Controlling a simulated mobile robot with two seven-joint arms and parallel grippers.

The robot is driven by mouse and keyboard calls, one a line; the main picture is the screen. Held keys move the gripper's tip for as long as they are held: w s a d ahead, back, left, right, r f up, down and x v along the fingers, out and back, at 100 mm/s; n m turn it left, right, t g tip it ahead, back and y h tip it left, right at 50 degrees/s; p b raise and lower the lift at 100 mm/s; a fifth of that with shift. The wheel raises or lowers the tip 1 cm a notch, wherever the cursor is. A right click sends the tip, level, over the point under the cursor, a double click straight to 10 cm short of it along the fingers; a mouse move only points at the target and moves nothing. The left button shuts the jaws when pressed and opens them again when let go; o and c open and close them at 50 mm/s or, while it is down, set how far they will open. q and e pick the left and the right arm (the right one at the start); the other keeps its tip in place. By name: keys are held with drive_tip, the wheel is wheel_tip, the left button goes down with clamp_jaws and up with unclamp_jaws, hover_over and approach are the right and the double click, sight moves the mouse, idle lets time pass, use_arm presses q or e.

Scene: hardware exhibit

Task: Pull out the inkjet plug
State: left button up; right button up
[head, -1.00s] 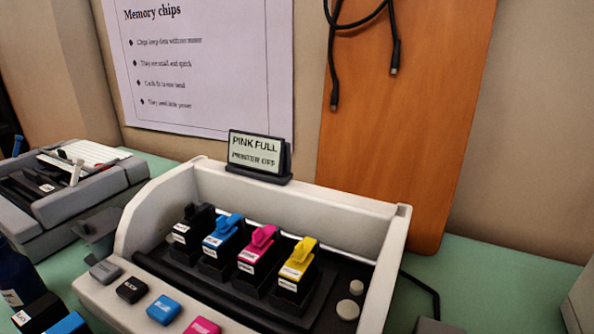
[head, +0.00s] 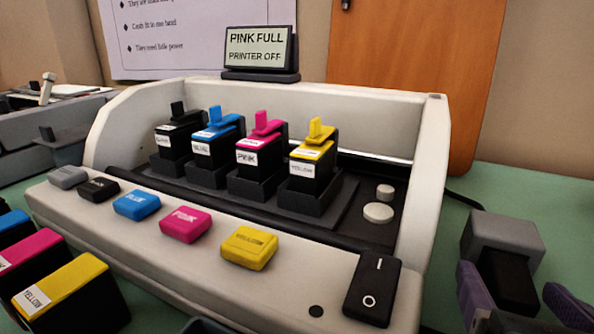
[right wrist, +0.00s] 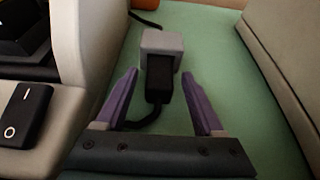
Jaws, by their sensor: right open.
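The black plug (right wrist: 159,78) sits in a grey socket block (right wrist: 162,42) on the green table, right of the printer. In the head view the plug (head: 508,283) and the socket block (head: 503,241) show at the lower right. My right gripper (right wrist: 160,74) is open, its purple fingers on either side of the plug, with visible gaps. The right gripper (head: 511,284) also shows at the lower right of the head view. A black cord (right wrist: 142,120) runs from the plug toward the printer. My left gripper cannot be made out.
The white inkjet printer (head: 435,150) holds several ink cartridges, with colored buttons and a black rocker switch (head: 372,288) in front. A sign (head: 260,49) reads "PINK FULL, PRINTER OFF". A beige box wall (right wrist: 290,60) stands right of the socket.

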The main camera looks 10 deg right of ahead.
drive_tip(key=shift+w+d+f, duration=0.25)
drive_tip(key=shift+w+d, duration=0.1)
drive_tip(key=shift+w, duration=0.25)
clamp_jaws()
idle(1.1)
